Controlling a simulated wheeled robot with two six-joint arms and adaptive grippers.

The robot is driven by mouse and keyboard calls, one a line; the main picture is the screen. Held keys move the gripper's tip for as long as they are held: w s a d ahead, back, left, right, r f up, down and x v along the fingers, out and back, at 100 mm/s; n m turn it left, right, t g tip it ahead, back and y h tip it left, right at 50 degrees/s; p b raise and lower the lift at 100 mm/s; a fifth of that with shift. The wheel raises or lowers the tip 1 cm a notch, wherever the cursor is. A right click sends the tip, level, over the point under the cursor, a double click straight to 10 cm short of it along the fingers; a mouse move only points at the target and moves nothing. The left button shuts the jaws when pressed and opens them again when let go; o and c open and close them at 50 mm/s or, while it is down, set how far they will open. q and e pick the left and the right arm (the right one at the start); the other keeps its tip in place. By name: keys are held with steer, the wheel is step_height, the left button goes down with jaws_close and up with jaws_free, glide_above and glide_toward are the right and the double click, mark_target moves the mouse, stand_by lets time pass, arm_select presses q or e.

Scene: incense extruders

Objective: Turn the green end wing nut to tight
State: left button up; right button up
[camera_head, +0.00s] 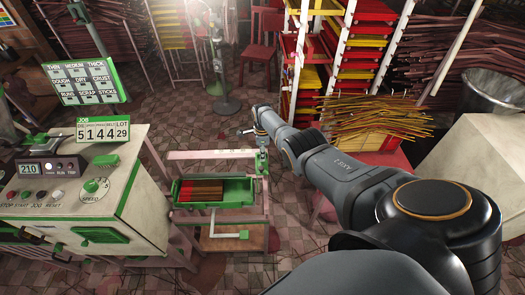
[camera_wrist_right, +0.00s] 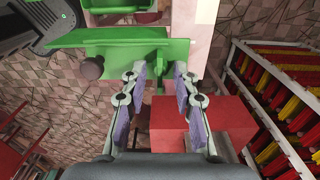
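My right gripper (camera_head: 262,148) reaches to a small green fitting (camera_head: 262,163) at the right end of the tray stand. In the right wrist view my right gripper (camera_wrist_right: 160,70) is open, its two purple-padded fingers apart. A narrow green upright piece (camera_wrist_right: 160,80) shows between the fingertips, below a green bracket (camera_wrist_right: 120,46). It may be the end wing nut; I cannot tell for sure, nor whether the fingers touch it. A dark round knob (camera_wrist_right: 92,67) sits at the bracket's left. My left gripper is not in view.
A green tray (camera_head: 235,192) with brown and red sticks is on the stand left of my right gripper. The extruder console (camera_head: 125,205) stands at the left. A rack of red and yellow trays (camera_head: 350,60) and a stick bundle (camera_head: 375,118) stand behind my right arm.

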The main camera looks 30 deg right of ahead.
steer(key=shift+w+r, duration=0.1)
steer(key=shift+r, duration=0.4)
step_height(320, 180, up, 11)
stand_by(0.3)
